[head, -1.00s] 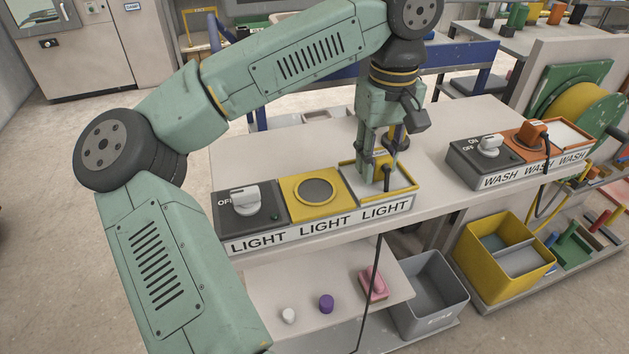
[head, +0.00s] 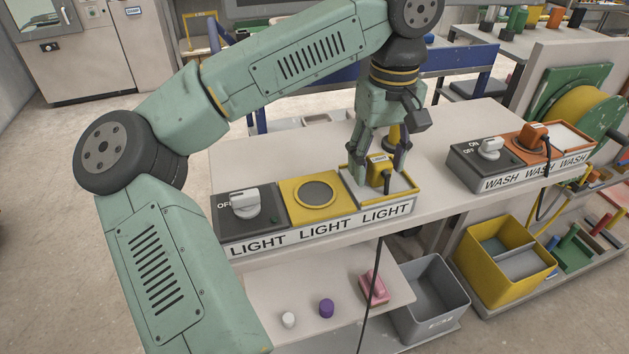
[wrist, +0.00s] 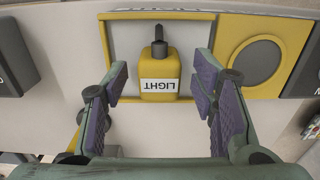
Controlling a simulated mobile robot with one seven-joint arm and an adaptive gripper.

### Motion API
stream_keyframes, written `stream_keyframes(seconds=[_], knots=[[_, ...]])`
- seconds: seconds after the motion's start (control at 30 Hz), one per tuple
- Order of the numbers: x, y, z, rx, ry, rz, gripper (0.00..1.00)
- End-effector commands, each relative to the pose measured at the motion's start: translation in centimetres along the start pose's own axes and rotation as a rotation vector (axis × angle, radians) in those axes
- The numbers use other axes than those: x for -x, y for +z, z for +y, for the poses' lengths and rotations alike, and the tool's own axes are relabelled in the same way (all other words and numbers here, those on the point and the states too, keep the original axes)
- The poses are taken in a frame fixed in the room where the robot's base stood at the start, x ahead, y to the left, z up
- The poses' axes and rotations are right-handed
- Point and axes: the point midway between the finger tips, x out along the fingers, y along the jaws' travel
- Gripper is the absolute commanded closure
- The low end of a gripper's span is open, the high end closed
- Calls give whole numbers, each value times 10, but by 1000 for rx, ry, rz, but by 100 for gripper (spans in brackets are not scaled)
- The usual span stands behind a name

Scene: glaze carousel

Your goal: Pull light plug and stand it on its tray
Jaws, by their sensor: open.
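The yellow light plug (head: 379,170) stands upright in its yellow-rimmed tray (head: 408,193) at the right end of the LIGHT unit. In the wrist view the plug (wrist: 160,72) shows its LIGHT label and sits inside the tray's yellow frame. My gripper (head: 378,163) is open around the plug, with fingers apart from it on both sides. The wrist view shows the open gripper (wrist: 160,95) with a gap at each side. The yellow light socket (head: 317,191) beside the tray is empty. The LIGHT switch (head: 243,203) on the dark panel has its knob turned toward OFF.
The WASH unit (head: 520,165), with an orange plug (head: 533,134) in its socket, is at the right of the bench. A black cable hangs down the bench front. Below are a shelf with small items, a grey bin (head: 430,300) and a yellow bin (head: 505,280).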

Motion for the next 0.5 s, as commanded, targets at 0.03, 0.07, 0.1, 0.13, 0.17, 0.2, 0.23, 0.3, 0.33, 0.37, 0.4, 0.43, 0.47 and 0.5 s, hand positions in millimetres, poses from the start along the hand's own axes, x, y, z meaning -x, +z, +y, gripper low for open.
stream_keyframes(seconds=[0.03, 0.07, 0.1, 0.13, 0.17, 0.2, 0.23, 0.3, 0.33, 0.37, 0.4, 0.43, 0.47, 0.5], knots=[[8, 0, 1, 0, 1, 2, 47], [14, 0, 1, 1, 3, 3, 47], [22, 0, 1, 0, 3, 4, 47], [28, 0, 1, 0, 2, 3, 47], [35, 0, 1, 1, 3, 3, 47], [44, 0, 1, 1, 4, 4, 47], [51, 0, 1, 1, 2, 4, 47], [67, 0, 0, 2, 1, 5, 47], [73, 0, 0, 3, 1, 5, 47], [79, 0, 0, 3, 1, 4, 47], [86, 0, 0, 3, 2, 4, 47], [90, 0, 0, 3, 0, 5, 47], [94, 0, 0, 2, 0, 3, 47], [98, 0, 0, 3, 0, 3, 47]])
